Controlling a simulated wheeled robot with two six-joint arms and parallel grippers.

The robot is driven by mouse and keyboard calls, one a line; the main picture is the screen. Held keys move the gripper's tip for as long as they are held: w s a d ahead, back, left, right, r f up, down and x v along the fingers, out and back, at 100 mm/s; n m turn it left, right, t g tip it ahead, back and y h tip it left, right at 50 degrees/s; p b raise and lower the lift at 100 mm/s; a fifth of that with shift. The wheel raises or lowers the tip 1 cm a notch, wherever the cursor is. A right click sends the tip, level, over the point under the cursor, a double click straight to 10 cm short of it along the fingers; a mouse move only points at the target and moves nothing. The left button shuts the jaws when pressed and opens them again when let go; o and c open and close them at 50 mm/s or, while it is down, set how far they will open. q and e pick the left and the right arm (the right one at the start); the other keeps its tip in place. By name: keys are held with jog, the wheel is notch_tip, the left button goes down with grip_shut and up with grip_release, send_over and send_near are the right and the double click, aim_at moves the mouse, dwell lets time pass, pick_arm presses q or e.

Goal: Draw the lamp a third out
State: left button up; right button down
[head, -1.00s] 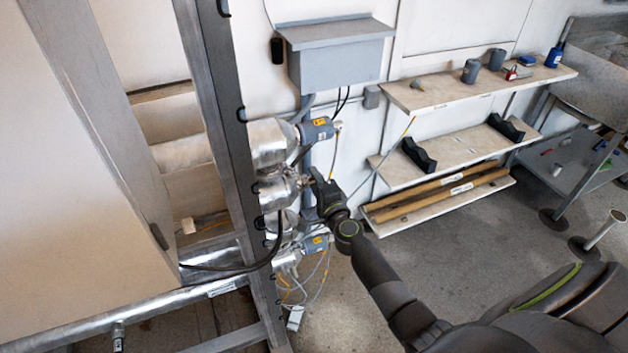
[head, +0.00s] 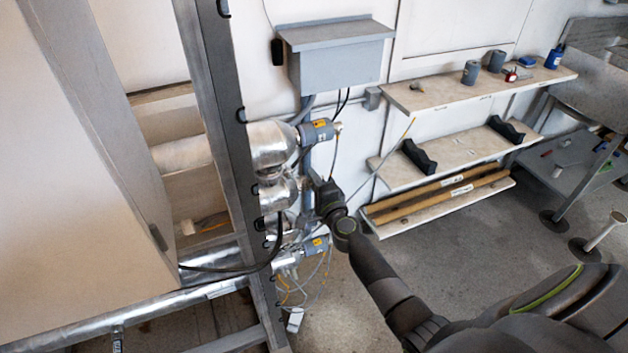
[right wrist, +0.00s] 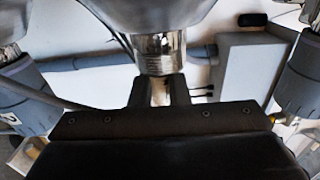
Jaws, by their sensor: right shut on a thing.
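The metal reactor vessel (head: 276,192) lies beside the grey frame post in the head view. My right gripper (head: 312,180) is at the outer end of this vessel. In the right wrist view the steel threaded port (right wrist: 160,54) of the vessel is straight ahead. A pale narrow piece, apparently the lamp's end (right wrist: 160,93), shows between the two dark fingers of my right gripper (right wrist: 160,98), just below the port. The fingers are shut on it. The rest of the lamp is hidden inside the vessel. My left gripper is not in view.
Grey-blue capped housings (head: 317,131) and (head: 316,244) sit above and below the gripper, with loose cables nearby. A grey wall box (head: 340,60) hangs above. Wall shelves (head: 478,88) hold cups and small items at right. Open floor lies below the shelves.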

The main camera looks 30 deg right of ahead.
jog(key=d, duration=0.6)
jog(key=shift+s+r+b, duration=0.15)
jog(key=shift+s+b, duration=0.15)
jog(key=shift+b, duration=0.05)
jog(key=shift+d, duration=0.1)
jog(key=shift+s+d+b, duration=0.15)
jog(key=shift+d+b, duration=0.85)
jog(key=shift+d, duration=2)
